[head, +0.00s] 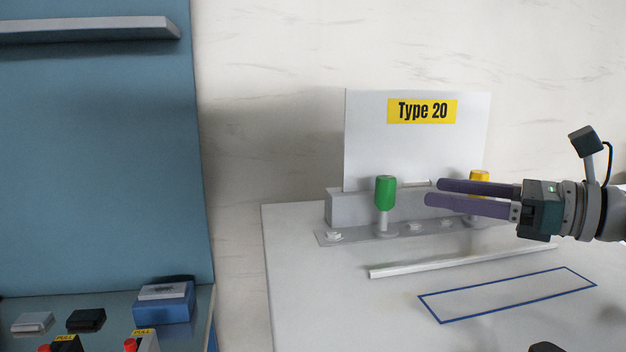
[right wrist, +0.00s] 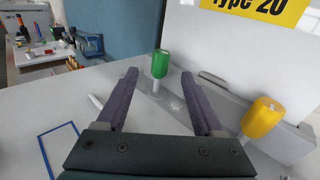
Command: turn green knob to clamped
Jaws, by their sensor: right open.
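The green knob (head: 385,193) stands upright on a short metal post at the left part of the fixture's base plate. It also shows in the right wrist view (right wrist: 160,64), beyond and between my fingertips. The yellow knob (head: 480,176) stands at the right end of the fixture, partly hidden behind my fingers; in the right wrist view (right wrist: 262,117) it is right of them. My right gripper (head: 432,192) is open and empty, its purple fingers pointing left toward the green knob with a gap between. My left gripper is not in view.
A white panel (head: 370,130) labelled "Type 20" rises behind the knobs. A white bar (head: 440,264) and a blue-outlined rectangle (head: 440,319) lie on the white table (head: 310,300) in front. A blue box (head: 163,305) sits on the bench at left.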

